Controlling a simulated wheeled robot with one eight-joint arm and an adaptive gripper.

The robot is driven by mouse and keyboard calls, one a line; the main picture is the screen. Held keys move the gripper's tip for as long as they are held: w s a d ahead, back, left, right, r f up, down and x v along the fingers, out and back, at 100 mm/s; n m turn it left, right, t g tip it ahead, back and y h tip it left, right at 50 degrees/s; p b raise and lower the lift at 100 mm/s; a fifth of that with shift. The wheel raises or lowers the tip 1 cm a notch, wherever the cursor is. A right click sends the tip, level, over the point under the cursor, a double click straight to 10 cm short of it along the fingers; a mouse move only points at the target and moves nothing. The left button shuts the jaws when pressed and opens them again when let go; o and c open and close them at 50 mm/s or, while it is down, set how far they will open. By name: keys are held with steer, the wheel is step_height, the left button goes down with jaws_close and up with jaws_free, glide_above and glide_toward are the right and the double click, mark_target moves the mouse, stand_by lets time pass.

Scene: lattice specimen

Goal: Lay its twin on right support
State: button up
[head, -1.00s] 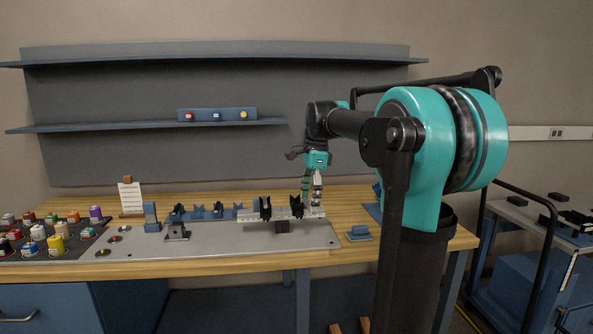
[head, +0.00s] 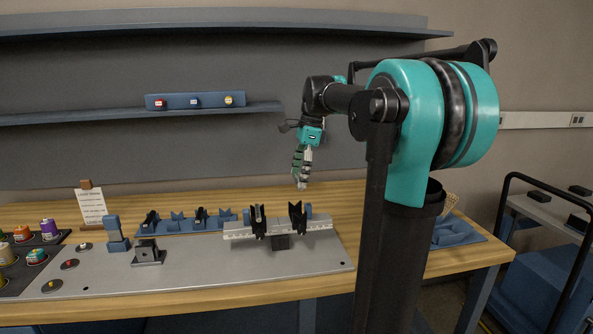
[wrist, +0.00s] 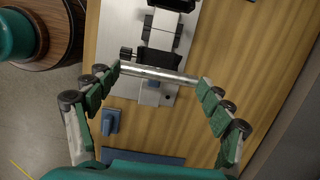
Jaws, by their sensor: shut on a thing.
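My gripper (wrist: 160,74) is shut on a silver rod (wrist: 158,73), which spans between its two fingertips in the wrist view. In the head view my gripper (head: 302,184) hangs above and behind the fixture, apart from it. The right support (head: 298,218) is a black V-notched block on a pale graduated rail (head: 278,230). The left support (head: 258,222) is a similar black block, with a lighter part at its top that I cannot make out. In the wrist view the rod partly covers the near end of the fixture.
A blue rack (head: 180,226) with notched holders lies behind the grey plate (head: 200,270). A small black stand (head: 148,253) and blue post (head: 116,236) are at left, near coloured jars (head: 38,256). A blue tray (head: 455,232) lies right. Wood behind the fixture is clear.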

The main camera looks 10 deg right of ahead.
mark_target(299, 189)
steer(key=shift+d+x, duration=0.25)
steer(key=shift+x, duration=1)
steer(key=shift+d+x, duration=0.25)
steer(key=shift+x, duration=1)
steer(key=shift+f, duration=0.1)
steer(key=o, duration=0.6)
steer(key=c, duration=0.4)
steer(key=shift+c, duration=0.2)
